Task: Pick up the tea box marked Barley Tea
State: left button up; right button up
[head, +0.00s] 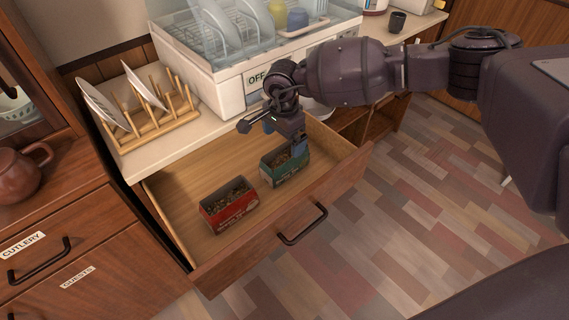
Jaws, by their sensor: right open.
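Two open tea boxes stand in the pulled-out drawer (165,205). The red box (229,212) is nearer the left front, and the green box (288,175) is to its right and farther back. Both show brown contents at the top. The lettering on their fronts is too small to read, so I cannot tell which one is marked Barley Tea. My right gripper (284,138) is open, pointing down over the green box. One finger overlaps the box's right rear part in the picture; I cannot tell whether it touches. My left gripper is not in view.
The counter above the drawer holds a wooden rack (150,118) with plates and a white dish dryer (232,92) marked OFF. A dark cup (397,22) stands farther right. A brown teapot (20,172) sits on the left cabinet.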

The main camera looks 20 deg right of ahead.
aim_at(285, 159)
notch_tip(285, 159, down, 3)
jog(key=shift+f, duration=0.15)
jog(key=shift+f+b, duration=0.45)
jog(key=shift+f, duration=0.2)
jog(key=f, duration=0.1)
jog(key=f+b, duration=0.1)
jog(key=f, duration=0.2)
jog(key=shift+w+d+f, duration=0.2)
jog(key=shift+d, duration=0.05)
jog(key=shift+f, duration=0.1)
jog(key=c, duration=1.1)
